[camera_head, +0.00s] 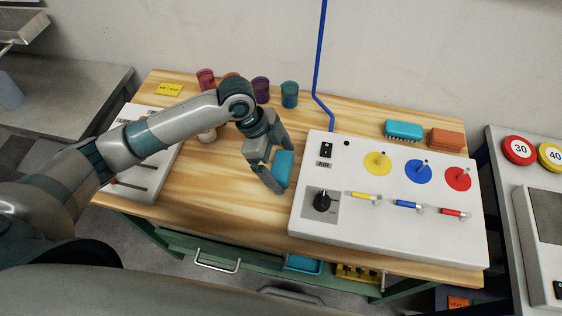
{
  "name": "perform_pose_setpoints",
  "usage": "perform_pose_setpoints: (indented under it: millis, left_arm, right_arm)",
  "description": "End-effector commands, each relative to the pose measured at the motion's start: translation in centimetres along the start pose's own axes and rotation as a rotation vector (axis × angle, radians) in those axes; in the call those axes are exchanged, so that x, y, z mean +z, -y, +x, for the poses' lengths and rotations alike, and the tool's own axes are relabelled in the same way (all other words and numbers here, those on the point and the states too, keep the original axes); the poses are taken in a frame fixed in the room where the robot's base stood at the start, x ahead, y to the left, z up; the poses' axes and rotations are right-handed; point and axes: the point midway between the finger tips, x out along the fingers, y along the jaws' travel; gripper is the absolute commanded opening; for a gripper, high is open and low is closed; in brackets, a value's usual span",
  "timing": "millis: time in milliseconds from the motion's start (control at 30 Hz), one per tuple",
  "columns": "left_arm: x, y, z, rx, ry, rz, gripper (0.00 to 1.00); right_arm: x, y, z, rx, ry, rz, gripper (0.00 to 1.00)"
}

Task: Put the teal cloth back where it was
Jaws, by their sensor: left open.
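A small teal block-like piece, which looks like the teal cloth (284,167), is at the middle of the wooden table, left of the white panel. My left gripper (279,173) reaches down over it from the left, with its fingers open around the teal piece. The fingers partly hide it, and I cannot tell whether they touch it or whether it rests on the table. My right gripper is not in view.
The white panel (340,236) has a knob, coloured discs and pens. A teal brush (404,130) and an orange block (445,139) lie behind it. Several coloured cups, including a teal one (289,95), stand at the back. Bare wood (225,190) is left of my gripper.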

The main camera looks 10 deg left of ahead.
Motion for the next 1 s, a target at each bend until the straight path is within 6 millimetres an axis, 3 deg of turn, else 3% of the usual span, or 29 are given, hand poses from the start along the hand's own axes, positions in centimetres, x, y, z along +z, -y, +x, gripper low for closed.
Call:
perform_pose_setpoints:
  millis: [267,700,1000]
  left_arm:
    - [0.1,0.1,-1.6,-0.003,0.0,0.0,0.96]
    - [0.1,0.1,-8.9,-0.005,0.0,0.002,0.96]
    - [0.0,0.1,-11.8,-0.001,-0.001,0.0,0.96]
  right_arm:
    - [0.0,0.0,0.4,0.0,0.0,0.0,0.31]
    - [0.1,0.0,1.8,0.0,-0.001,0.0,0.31]
    - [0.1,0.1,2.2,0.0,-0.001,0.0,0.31]
